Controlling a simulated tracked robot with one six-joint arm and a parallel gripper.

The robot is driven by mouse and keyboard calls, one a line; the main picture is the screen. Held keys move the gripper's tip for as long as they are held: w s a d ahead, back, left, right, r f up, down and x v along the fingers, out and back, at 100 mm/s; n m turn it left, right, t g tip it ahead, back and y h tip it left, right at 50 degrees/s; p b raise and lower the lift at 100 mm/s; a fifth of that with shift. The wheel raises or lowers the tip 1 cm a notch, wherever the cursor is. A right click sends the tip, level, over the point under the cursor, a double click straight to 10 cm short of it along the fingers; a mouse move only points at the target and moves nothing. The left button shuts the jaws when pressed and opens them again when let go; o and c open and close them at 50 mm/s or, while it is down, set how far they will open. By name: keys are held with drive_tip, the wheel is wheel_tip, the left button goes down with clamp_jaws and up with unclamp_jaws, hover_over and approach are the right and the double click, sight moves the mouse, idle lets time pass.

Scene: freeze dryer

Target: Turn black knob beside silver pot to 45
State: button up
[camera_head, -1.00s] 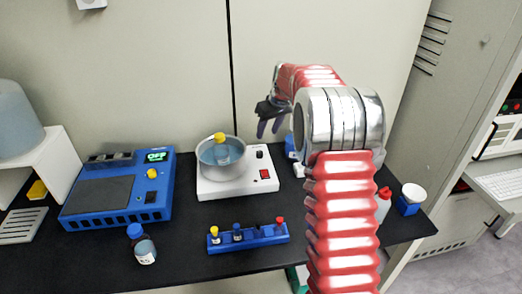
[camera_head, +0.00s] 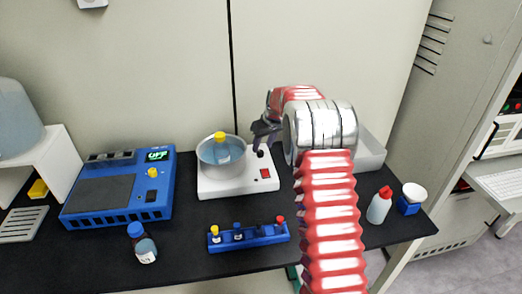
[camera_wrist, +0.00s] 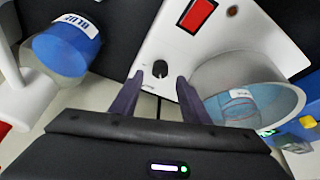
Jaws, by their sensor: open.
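The silver pot (camera_head: 222,160) stands on a white hot plate (camera_head: 238,184), with a yellow-capped flask inside it. The black knob (camera_wrist: 160,69) is on the hot plate's top face beside the pot; in the head view it is close to my fingertips (camera_head: 259,148). In the wrist view my gripper (camera_wrist: 160,82) is open, its two dark fingers on either side of the knob with gaps between. I cannot tell how deep the fingers reach. The red switch (camera_wrist: 197,14) is on the same face. The knob's marking cannot be read.
A blue device (camera_head: 120,188) with a display stands left. A blue vial rack (camera_head: 248,236) lies in front of the hot plate. A blue-labelled container (camera_wrist: 68,45) is near my gripper. A red-capped bottle (camera_head: 379,207) stands right.

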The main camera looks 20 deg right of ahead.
sight(260, 151)
drive_tip(key=shift+x, duration=1.95)
drive_tip(key=shift+c, duration=0.3)
drive_tip(key=c, duration=1)
